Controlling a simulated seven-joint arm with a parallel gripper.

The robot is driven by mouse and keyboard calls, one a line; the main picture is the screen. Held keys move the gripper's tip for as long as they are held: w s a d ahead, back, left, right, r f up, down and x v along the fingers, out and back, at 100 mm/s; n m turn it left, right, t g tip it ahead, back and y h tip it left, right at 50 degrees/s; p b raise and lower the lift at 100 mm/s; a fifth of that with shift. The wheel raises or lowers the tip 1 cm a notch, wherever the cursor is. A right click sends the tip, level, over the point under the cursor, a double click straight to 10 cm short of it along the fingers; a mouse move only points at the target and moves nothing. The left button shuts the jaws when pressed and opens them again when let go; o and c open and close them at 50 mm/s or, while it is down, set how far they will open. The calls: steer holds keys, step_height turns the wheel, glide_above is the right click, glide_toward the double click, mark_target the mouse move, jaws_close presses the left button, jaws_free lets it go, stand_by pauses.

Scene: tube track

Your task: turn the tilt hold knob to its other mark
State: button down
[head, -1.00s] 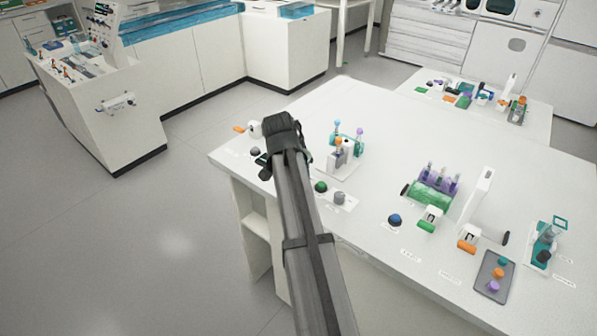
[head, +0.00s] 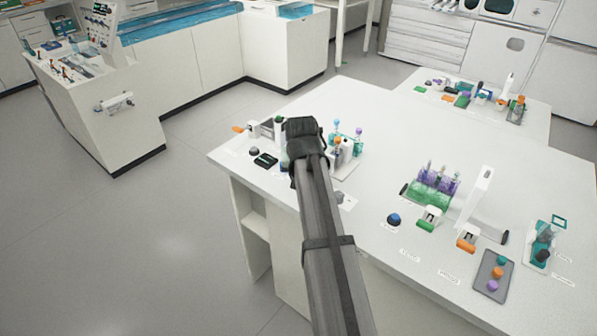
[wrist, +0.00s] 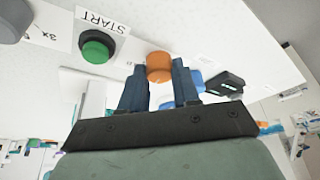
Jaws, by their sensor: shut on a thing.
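In the wrist view an orange cylinder (wrist: 159,63) stands between the two fingertips of my gripper (wrist: 160,78), which is shut on it. No label on the cylinder is readable, so I cannot tell whether it is the tilt hold knob. In the head view my gripper (head: 305,140) is over the left part of the white table, and its body hides the fingertips and the cylinder. A green button (wrist: 97,47) by a START label lies to the left of the cylinder in the wrist view.
A flat black device (head: 265,160) and a dark round knob (head: 254,151) lie left of my gripper. A rack with coloured tubes (head: 345,147) stands close on its right. A grey knob (wrist: 12,20) shows by the 3x label. The table's middle (head: 400,150) is clear.

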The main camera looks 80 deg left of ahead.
steer(key=n+g, duration=0.1)
steer(key=n, duration=0.2)
steer(key=n+g, duration=0.1)
steer(key=n, duration=0.2)
steer(key=shift+w+h, duration=0.2)
steer(key=shift+h, duration=0.2)
steer(key=shift+n, duration=0.4)
steer(key=c, duration=0.8)
jaws_free()
steer(key=shift+g, duration=0.3)
steer(key=v, duration=1.3)
steer(key=shift+d+r, duration=0.15)
steer(key=shift+r, duration=0.25)
